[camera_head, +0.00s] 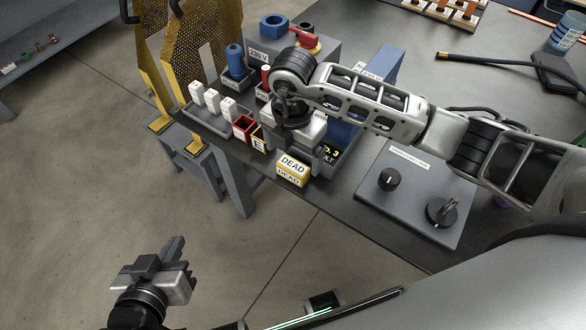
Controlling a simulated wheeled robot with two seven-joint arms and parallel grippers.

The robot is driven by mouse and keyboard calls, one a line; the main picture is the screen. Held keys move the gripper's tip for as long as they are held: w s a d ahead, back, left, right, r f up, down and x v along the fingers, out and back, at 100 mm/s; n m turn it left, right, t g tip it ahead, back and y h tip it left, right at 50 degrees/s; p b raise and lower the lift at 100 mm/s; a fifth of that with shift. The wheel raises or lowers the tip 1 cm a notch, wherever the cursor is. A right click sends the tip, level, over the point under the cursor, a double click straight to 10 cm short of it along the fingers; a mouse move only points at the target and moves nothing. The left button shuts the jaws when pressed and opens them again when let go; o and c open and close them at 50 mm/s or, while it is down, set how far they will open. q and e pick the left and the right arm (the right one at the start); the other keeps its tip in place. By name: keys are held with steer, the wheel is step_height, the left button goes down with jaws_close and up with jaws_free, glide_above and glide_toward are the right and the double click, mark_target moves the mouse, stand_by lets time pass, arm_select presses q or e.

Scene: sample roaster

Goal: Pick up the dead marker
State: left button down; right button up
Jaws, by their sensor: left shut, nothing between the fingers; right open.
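The dead marker (292,168) is a small yellow block with white labels reading "DEAD". It sits upright at the front edge of the grey bench, just below my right gripper in the picture. My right gripper (298,130) points down over the bench behind the marker, apart from it. Its wrist hides most of its fingers; it is open and not around the marker. My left gripper (174,250) is shut and empty, out over the floor at the lower left, well away from the bench.
White blocks (212,100) stand in a tray left of the marker, beside a small red box (243,127). A blue block (343,130) and a black-and-yellow label (328,158) are close on the right. A control panel with knobs (412,195) lies further right.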

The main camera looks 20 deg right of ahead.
mark_target(293, 165)
steer(key=shift+f, duration=2.75)
steer(key=c, duration=1.1)
